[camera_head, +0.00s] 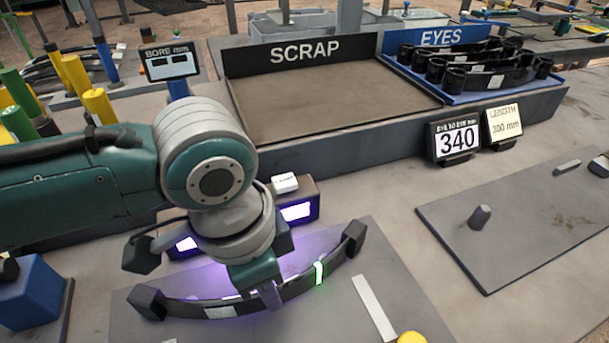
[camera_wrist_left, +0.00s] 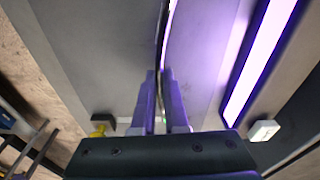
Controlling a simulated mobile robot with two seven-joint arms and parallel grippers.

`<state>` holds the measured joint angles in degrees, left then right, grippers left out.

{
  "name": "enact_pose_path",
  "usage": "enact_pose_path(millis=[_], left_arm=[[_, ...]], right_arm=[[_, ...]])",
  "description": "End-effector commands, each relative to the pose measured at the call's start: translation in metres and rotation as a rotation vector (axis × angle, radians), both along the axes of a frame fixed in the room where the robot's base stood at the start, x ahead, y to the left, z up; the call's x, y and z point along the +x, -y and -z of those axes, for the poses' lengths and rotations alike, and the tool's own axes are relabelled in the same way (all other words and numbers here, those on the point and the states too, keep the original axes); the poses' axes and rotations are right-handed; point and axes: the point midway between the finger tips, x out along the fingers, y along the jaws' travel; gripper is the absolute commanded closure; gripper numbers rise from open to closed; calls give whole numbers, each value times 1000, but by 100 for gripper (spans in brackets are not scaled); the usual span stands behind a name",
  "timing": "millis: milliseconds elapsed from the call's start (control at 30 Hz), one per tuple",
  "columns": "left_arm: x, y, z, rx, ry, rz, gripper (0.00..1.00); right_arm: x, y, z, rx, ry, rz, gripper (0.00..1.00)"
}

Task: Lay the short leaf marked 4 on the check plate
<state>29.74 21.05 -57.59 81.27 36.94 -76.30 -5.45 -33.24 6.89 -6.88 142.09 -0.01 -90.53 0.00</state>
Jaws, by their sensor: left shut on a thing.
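A dark, curved leaf (camera_head: 302,284) with a pale label and a glowing green line across it spans two dark end blocks (camera_head: 147,302) over a grey plate (camera_head: 400,287) at the front. I cannot read its mark, nor tell whether it touches the plate. My left gripper (camera_head: 269,294) is shut on the leaf near its middle, from above. In the left wrist view the fingers (camera_wrist_left: 162,103) close on the leaf's thin edge (camera_wrist_left: 163,45). My right gripper is not in view.
A purple-lit unit (camera_head: 297,211) stands just behind the plate. The SCRAP tray (camera_head: 330,95) is empty. The blue EYES tray (camera_head: 455,98) holds several dark parts. Signs (camera_head: 457,141) read 340 and 300 mm. A second plate (camera_head: 540,215) with pegs lies right. A yellow knob (camera_head: 411,338) is at the front.

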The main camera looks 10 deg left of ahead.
Motion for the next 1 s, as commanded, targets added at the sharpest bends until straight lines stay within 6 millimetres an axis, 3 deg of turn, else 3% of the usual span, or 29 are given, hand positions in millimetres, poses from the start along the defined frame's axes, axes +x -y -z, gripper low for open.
enact_pose_path(millis=[267,300,567,767,1000], left_arm=[[3,-1,2,2,8,-3,100],[3,-1,2,2,8,-2,86],[2,-1,2,2,4,-2,57],[1,-1,3,2,2,-1,54],[0,-1,4,3,0,-1,27]], right_arm=[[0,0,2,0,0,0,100],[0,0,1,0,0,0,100],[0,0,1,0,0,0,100],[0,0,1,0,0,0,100],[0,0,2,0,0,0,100]])
